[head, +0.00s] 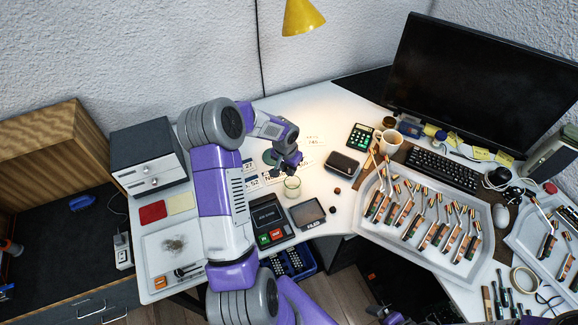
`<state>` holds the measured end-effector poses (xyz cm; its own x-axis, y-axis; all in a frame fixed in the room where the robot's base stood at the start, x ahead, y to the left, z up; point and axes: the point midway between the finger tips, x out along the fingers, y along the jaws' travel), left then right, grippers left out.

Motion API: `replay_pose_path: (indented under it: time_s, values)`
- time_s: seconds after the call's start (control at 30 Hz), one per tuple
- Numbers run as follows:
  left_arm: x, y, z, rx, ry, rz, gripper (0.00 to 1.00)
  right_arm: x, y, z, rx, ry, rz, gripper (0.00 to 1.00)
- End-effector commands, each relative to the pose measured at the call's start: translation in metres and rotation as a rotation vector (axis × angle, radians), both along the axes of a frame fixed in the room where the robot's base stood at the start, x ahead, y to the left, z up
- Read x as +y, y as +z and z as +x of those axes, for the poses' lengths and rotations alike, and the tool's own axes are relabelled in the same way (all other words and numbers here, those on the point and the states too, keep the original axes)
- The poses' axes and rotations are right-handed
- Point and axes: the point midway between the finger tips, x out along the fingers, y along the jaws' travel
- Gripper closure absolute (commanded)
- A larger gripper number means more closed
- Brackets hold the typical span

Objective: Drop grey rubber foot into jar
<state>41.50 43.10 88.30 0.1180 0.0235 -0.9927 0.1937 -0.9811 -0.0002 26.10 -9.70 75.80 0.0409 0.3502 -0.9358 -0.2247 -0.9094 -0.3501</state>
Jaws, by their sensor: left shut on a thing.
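The jar (292,188) is a small clear glass with a pale rim, standing on the white desk just behind the black device. My left gripper (283,172) reaches in from the left, pointing down, just above and slightly left of the jar's mouth. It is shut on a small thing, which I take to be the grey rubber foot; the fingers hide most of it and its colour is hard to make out. A dark gripper-like part at the bottom edge (388,314) appears to be my right gripper, low and far from the jar; its jaws are unclear.
A small scale (307,213) and a black device with red and green keys (268,222) stand in front of the jar. A black case (342,166) and a white tray of piano parts (425,222) are further right.

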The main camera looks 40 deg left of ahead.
Motion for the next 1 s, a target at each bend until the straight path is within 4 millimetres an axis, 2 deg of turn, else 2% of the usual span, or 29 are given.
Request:
replay_pose_path:
  time_s: [0.03,0.17,0.47,0.5,0.67,1.0]
  values:
    - [0.0,-0.011,0.0,0.0,0.001,-0.001,1.0,0.0,-0.009,0.0,0.0,0.0,0.0,0.0]
    - [0.0,-0.021,0.0,0.0,0.001,-0.001,1.0,0.0,-0.016,0.0,0.0,0.0,0.0,0.0]
    - [0.0,-0.022,0.0,-0.001,0.001,0.0,1.0,0.0,-0.016,0.0,0.0,0.0,0.0,0.0]
    - [0.0,-0.022,0.0,-0.001,0.001,0.0,0.75,0.0,-0.016,0.0,0.0,0.0,0.0,0.0]
    - [0.0,-0.022,0.0,0.0,0.001,0.0,0.5,0.0,-0.016,0.0,0.0,0.0,0.0,0.0]
    - [0.0,-0.019,0.0,-0.001,0.001,0.001,0.48,0.0,-0.015,0.0,0.0,0.0,0.0,0.0]
